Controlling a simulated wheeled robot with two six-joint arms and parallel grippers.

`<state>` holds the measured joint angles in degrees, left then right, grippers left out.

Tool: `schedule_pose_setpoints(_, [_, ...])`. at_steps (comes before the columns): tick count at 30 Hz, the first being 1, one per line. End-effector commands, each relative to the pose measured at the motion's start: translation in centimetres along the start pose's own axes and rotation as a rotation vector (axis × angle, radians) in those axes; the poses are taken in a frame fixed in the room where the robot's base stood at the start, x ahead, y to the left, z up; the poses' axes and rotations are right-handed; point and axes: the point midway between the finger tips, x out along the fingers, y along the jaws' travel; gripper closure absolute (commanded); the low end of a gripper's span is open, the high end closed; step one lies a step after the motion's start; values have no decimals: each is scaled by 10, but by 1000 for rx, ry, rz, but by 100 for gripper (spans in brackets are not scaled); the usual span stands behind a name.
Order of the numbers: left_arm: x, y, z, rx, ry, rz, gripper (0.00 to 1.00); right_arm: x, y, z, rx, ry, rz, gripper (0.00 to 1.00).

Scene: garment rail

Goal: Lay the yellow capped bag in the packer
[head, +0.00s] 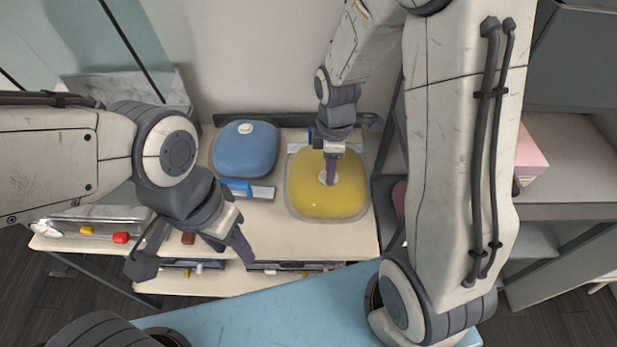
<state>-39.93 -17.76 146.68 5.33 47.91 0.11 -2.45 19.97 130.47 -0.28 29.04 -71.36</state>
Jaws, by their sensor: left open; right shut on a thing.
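The yellow capped bag (325,200) is a rounded yellow pouch with a pale cap in its middle, on the right part of the table. My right gripper (330,178) points down and is shut on the bag's cap, hiding part of it. A pale, see-through rim (290,205) surrounds the bag; it may be the packer, and I cannot tell whether the bag rests fully inside it. My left gripper (229,246) is open and empty above the table's front edge, apart from the bag.
A blue bag (245,157) with a white cap lies left of the yellow one. A small blue-and-white item (246,190) lies in front of it. Red and yellow pieces (121,238) sit at the table's left. A pink box (531,158) stands on the right shelf.

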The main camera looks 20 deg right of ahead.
Motion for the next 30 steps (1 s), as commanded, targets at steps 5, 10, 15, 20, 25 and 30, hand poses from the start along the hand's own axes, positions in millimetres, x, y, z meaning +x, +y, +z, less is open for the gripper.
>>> schedule_pose_setpoints(5, [-4,0,0,0,0,0,50,27,-1,-1,-2,-1,-3,100])
schedule_pose_setpoints(10, [-6,0,0,0,0,0,50,43,-1,0,-1,-1,-3,100])
schedule_pose_setpoints(15, [-10,1,0,0,0,0,50,66,-1,0,0,-1,-3,100])
schedule_pose_setpoints(20, [-10,1,0,-1,0,0,50,74,0,1,2,1,1,100])
schedule_pose_setpoints(25, [-10,1,0,-1,0,0,50,74,0,1,2,1,2,100])
schedule_pose_setpoints(30, [-9,1,0,0,0,0,50,76,-1,1,1,0,0,40])
